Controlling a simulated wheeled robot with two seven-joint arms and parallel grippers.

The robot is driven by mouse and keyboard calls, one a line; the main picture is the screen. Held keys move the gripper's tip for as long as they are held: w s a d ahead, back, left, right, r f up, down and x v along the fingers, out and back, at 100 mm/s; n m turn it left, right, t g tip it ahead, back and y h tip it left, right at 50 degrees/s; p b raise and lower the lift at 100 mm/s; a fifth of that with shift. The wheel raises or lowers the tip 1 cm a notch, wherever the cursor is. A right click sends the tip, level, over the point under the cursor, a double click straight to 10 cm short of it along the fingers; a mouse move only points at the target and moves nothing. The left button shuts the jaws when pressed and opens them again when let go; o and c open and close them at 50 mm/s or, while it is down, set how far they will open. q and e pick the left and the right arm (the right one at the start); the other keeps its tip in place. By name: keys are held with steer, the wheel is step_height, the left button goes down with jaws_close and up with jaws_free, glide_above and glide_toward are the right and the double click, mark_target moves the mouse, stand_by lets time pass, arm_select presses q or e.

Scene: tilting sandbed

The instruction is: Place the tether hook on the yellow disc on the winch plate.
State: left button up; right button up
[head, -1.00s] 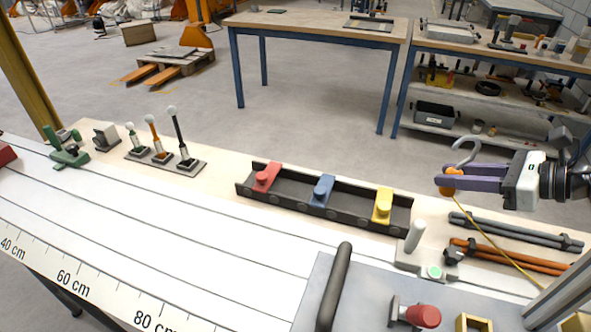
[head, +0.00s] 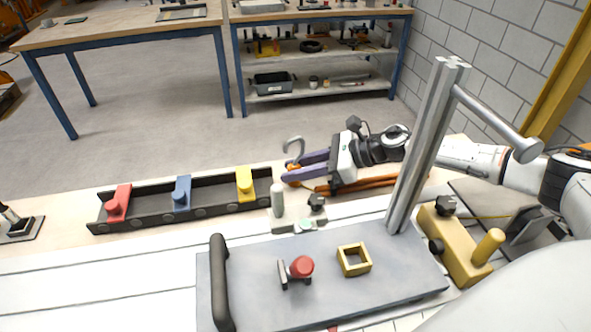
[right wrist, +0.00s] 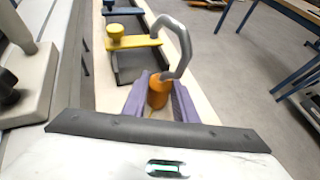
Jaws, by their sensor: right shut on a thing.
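The tether hook (head: 295,147) is a grey metal hook with an orange grip. A thin yellow cord shows at the right, over a grey plate (head: 478,194) partly hidden by the post and my arm. I cannot make out a yellow disc there. My left gripper is not in view.
A black rail (head: 150,218) holds red, blue and yellow (head: 245,184) blocks left of the hook. A grey panel (head: 320,245) carries a black handle, red knob, yellow square frame and tall metal post (head: 425,145). A yellow block with a peg (head: 455,250) stands right of it.

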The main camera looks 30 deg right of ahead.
steer(key=shift+f, duration=0.2)
steer(key=o, duration=0.5)
steer(key=shift+f, duration=0.1)
steer(key=o, duration=0.4)
